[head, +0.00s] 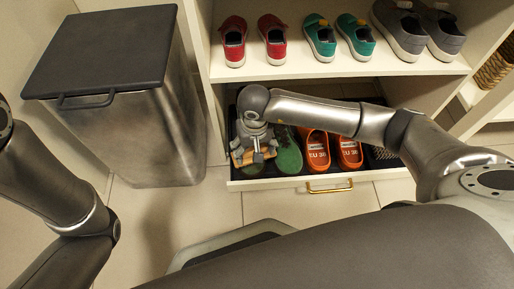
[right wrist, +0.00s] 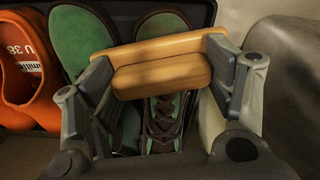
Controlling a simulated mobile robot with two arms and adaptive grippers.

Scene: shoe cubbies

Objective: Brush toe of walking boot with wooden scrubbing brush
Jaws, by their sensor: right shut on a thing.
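The wooden scrubbing brush (right wrist: 165,48) is held between the fingers of my right gripper (right wrist: 165,85), which is shut on it. In the head view, my right gripper (head: 258,151) is over the left end of the open drawer. Below the brush is a laced brown and green shoe (right wrist: 163,125), which looks like the walking boot. The brush crosses over it and hides its middle. I cannot tell whether the brush touches it. In the head view the gripper covers most of this boot. My left arm shows at the left edge, but its gripper is out of view.
The drawer (head: 285,182) also holds a green shoe (head: 289,156) and orange shoes (head: 317,150). Red, teal and grey shoes stand on the shelf (head: 290,70) above. A metal bin (head: 150,135) stands left of the drawer.

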